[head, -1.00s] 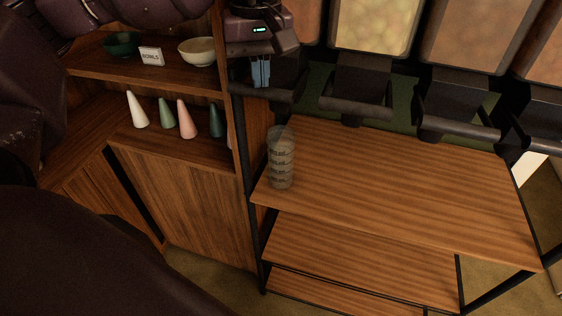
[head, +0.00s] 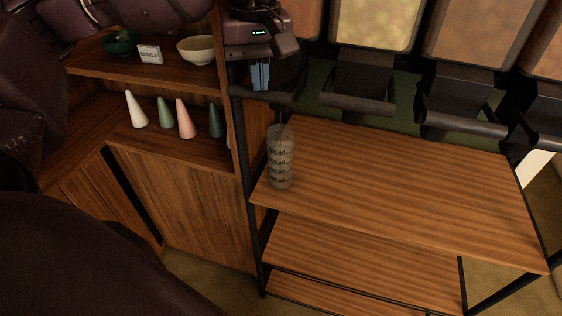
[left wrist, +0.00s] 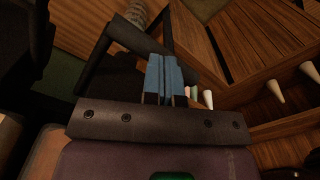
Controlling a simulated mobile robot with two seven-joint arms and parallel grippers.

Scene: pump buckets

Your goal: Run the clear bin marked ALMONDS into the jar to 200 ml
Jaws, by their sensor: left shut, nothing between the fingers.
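The clear jar (head: 280,160) with dark level marks stands upright at the left end of the wooden top, below the leftmost spout. It shows partly in the left wrist view (left wrist: 137,13). I cannot tell its fill level. My left gripper (head: 260,88) is shut and empty, its blue fingers (left wrist: 164,76) pointing down at the dark bar (left wrist: 120,35) of the leftmost spout. Whether they touch it I cannot tell. That bin is mostly hidden behind my gripper. No ALMONDS label is readable. My right gripper is not in view.
More clear bins (head: 475,38) with dark spouts (head: 358,88) line the back. The wooden top (head: 400,190) is clear right of the jar. Left, a shelf holds bowls (head: 197,50), a small sign (head: 150,54) and several cones (head: 186,118).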

